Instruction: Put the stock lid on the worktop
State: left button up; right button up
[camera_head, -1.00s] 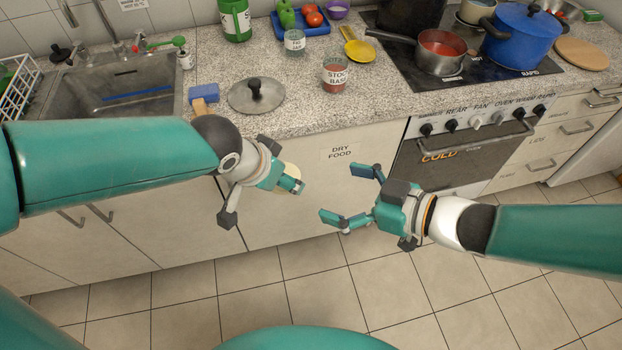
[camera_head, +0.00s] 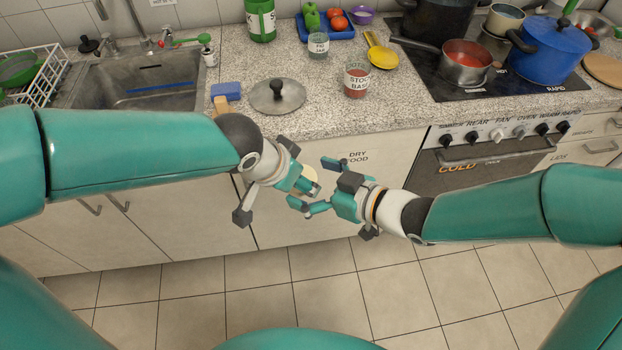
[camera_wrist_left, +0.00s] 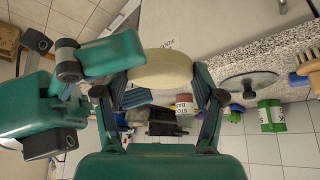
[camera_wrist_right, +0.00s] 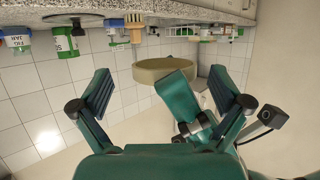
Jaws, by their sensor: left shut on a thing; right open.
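A cream round lid (camera_wrist_left: 160,72), which I take for the stock lid, sits between the fingers of my left gripper (camera_head: 308,190). That gripper is shut on it, in the air in front of the worktop edge. In the head view the lid (camera_head: 309,176) is mostly hidden by fingers. The right wrist view shows its hollow rim (camera_wrist_right: 165,70) ahead of the fingers. My right gripper (camera_head: 308,181) is open and empty, its fingers pointing at the lid and left gripper. The speckled worktop (camera_head: 315,112) lies behind both. The stock base jar (camera_head: 357,82) stands on it, apparently uncovered.
A metal lid with a black knob (camera_head: 277,96) lies near the worktop's front edge. A blue sponge (camera_head: 226,90) and a brush are left of it, beside the sink (camera_head: 150,80). A yellow spoon rest (camera_head: 380,52) and the hob with pots are right. Bare worktop lies between lid and jar.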

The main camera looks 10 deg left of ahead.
jog(key=c, duration=1.2)
pick_arm(q)
jog(key=o, duration=1.3)
pick_arm(e)
jog(key=shift+w, duration=0.1)
pick_arm(q)
jog(key=shift+o, duration=0.3)
jog(key=shift+s, duration=0.1)
